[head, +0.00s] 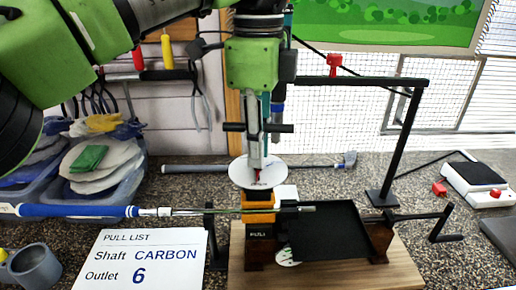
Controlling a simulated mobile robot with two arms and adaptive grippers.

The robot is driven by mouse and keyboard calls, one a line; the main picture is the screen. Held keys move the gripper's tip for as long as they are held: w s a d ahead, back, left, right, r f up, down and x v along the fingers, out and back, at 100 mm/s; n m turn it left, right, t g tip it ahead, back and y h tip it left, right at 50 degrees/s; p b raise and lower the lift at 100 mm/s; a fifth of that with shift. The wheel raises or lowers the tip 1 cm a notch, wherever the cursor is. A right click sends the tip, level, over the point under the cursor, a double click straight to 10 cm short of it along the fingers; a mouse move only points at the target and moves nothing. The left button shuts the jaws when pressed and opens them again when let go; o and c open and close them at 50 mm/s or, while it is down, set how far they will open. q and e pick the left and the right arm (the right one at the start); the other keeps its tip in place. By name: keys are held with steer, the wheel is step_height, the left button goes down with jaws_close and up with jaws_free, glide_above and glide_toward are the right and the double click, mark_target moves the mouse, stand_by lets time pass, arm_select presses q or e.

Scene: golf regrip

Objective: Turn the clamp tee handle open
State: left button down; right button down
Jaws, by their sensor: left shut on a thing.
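The clamp tee handle (284,128) is a black crossbar standing level above a white dial disc (242,173), which has a small red pointer and lettering too small to read. My left gripper (256,150) comes down from above and is shut on the tee handle, whose bar ends stick out on both sides. The orange clamp block (259,216) sits under the disc on a dark base. A golf club with a blue grip (80,211) lies level, and its shaft (190,212) reaches the clamp. The stem of the handle is mostly hidden by my fingers. My right gripper is not in view.
A black tray (325,230) and a crank (440,224) are right of the clamp on a wooden board (330,278). A black post frame (404,140) rises behind. A pull list card (140,260) reads CARBON, outlet 6. Bins stand at left, a white-and-black device (478,182) at right.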

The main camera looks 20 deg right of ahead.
arm_select(q)
steer(key=shift+r+n, duration=0.1)
steer(key=shift+n, duration=0.6)
steer(key=c, duration=2.1)
jaws_free()
